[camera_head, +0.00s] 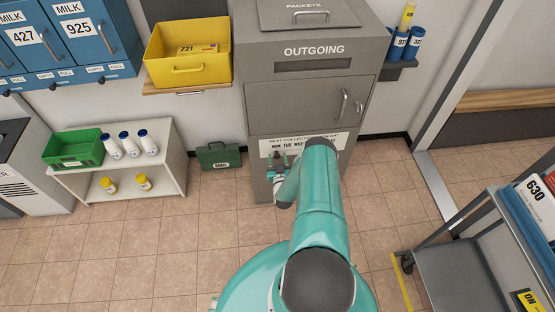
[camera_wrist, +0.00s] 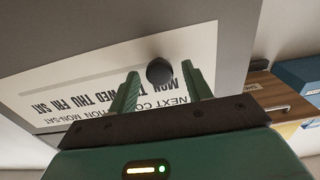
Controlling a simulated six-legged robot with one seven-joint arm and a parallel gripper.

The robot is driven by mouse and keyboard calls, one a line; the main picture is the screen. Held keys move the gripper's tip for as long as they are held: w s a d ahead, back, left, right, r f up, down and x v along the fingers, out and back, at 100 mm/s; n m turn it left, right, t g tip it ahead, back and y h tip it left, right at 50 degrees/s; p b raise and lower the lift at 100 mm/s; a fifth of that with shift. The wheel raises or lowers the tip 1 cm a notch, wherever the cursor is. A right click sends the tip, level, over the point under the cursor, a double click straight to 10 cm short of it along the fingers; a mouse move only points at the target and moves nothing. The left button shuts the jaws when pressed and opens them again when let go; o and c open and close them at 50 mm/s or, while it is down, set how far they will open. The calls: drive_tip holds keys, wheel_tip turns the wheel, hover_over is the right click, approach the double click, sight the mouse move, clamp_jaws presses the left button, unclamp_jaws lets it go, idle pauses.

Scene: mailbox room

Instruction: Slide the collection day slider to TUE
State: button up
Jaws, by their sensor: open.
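The collection day slider is a dark round knob (camera_wrist: 160,72) on a white label plate (camera_wrist: 60,93) in the wrist view. The plate appears upside down there, with MON near the knob and WED, THU, FRI and SAT running left. TUE is largely hidden by a finger. The knob sits near the MON end of a thin slot line. My gripper (camera_wrist: 160,86) is open, one finger on each side of the knob; I cannot tell whether either touches it.
The grey OUTGOING box (camera_head: 312,93) has a door with a handle above the label. A dark green case (camera_head: 218,156) stands on the floor left of it. A yellow bin (camera_head: 188,58) is on a wall shelf. A cart (camera_head: 465,270) stands at right. The tiled floor between is clear.

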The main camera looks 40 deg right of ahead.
clamp_jaws()
drive_tip(key=s+d, duration=0.1)
drive_tip(key=d, duration=0.1)
drive_tip(key=s+d, duration=0.1)
drive_tip(key=d, duration=0.1)
drive_tip(key=shift+s, duration=0.4)
unclamp_jaws()
drive_tip(key=v, duration=1.3)
drive_tip(key=shift+s+a, duration=0.25)
drive_tip(key=shift+s, duration=0.05)
drive_tip(key=shift+s, duration=0.1)
